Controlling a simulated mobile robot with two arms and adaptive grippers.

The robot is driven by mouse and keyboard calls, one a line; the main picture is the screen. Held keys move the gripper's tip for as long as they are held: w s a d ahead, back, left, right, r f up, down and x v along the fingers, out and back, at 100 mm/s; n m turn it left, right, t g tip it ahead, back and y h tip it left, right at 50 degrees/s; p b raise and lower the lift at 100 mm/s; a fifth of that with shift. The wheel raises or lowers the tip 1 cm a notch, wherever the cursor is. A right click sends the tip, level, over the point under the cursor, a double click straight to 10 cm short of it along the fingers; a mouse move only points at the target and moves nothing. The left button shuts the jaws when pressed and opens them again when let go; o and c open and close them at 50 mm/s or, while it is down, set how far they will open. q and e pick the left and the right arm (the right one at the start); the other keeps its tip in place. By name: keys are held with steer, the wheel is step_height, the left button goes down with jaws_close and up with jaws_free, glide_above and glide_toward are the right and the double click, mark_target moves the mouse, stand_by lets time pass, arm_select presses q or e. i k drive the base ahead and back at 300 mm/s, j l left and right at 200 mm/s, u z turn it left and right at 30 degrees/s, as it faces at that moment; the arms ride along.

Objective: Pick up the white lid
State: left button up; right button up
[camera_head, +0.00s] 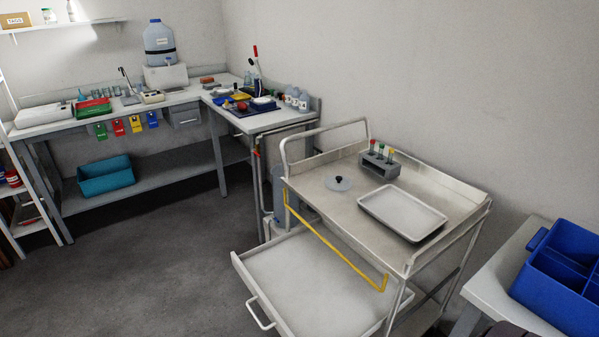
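The white lid (345,186) lies flat on the top of the metal cart (318,204). It is a round, pale disc with a black knob in its middle. Nothing covers the lid. Neither of my grippers shows in the head view.
The cart's drawer (310,285) is pulled out toward the lower left. A yellow bar (335,247) runs along the cart's side. A blue divided crate (560,285) stands on a table at the right. Cluttered benches (180,98) line the back wall. The floor at the left is clear.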

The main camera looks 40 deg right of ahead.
mark_target(336, 182)
steer(key=i+j, duration=0.1)
steer(key=i, duration=0.75)
steer(key=i+j+z, duration=0.1)
steer(key=z, duration=0.3)
steer(key=i+j+z, duration=0.1)
steer(key=z, duration=0.35)
steer(key=i+j+z, duration=0.1)
steer(key=z, duration=0.3)
